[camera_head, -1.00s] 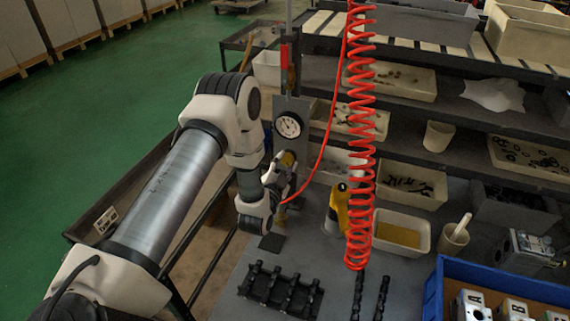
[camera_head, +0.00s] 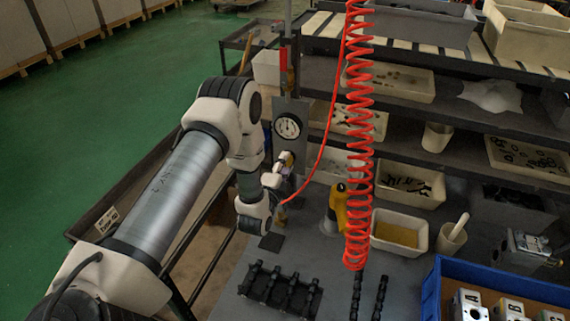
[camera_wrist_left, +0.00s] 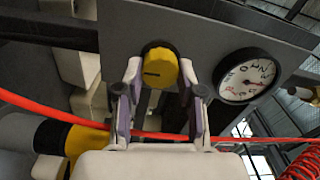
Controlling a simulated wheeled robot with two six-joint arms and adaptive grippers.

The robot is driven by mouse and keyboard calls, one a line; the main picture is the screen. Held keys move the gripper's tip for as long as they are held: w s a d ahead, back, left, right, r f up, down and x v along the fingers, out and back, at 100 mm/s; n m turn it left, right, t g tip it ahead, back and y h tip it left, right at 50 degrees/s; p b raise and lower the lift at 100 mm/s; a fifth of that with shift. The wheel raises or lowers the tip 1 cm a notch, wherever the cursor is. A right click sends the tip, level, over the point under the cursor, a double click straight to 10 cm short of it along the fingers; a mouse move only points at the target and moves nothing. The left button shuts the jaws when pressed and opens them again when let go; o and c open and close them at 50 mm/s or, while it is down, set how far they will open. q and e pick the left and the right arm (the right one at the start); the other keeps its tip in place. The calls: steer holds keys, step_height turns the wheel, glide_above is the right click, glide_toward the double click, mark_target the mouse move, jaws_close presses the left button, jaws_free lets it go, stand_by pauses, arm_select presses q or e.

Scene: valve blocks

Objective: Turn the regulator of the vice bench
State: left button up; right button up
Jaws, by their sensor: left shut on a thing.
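The regulator is a yellow round knob (camera_wrist_left: 160,66) with a dark mark on its face, mounted on a grey panel (camera_wrist_left: 190,32). My left gripper (camera_head: 283,166) is at the panel, below the gauge. In the left wrist view its two fingers (camera_wrist_left: 160,78) sit on either side of the knob and are shut on it. In the head view the fingers mostly hide the knob. A round white pressure gauge (camera_wrist_left: 246,76) with a dark rim is to the right of the knob; it also shows in the head view (camera_head: 287,127). My right gripper is not in view.
A red coiled hose (camera_head: 358,130) hangs right of the gripper, and its red line crosses close by the fingers. A yellow and black tool (camera_head: 338,208) stands on the bench. Bins, a black rack (camera_head: 280,290) and a blue crate (camera_head: 500,282) are to the right and front.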

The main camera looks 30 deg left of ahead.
arm_select(q)
steer(key=shift+w+a+r, duration=0.1)
steer(key=shift+w+r, duration=0.05)
steer(key=shift+r, duration=0.1)
steer(key=o, duration=1.1)
steer(key=shift+o, duration=0.2)
steer(key=shift+w+a+f, duration=0.1)
steer(key=shift+f, duration=0.1)
steer(key=v, duration=0.7)
steer(key=shift+s, duration=0.25)
steer(key=shift+f, duration=0.1)
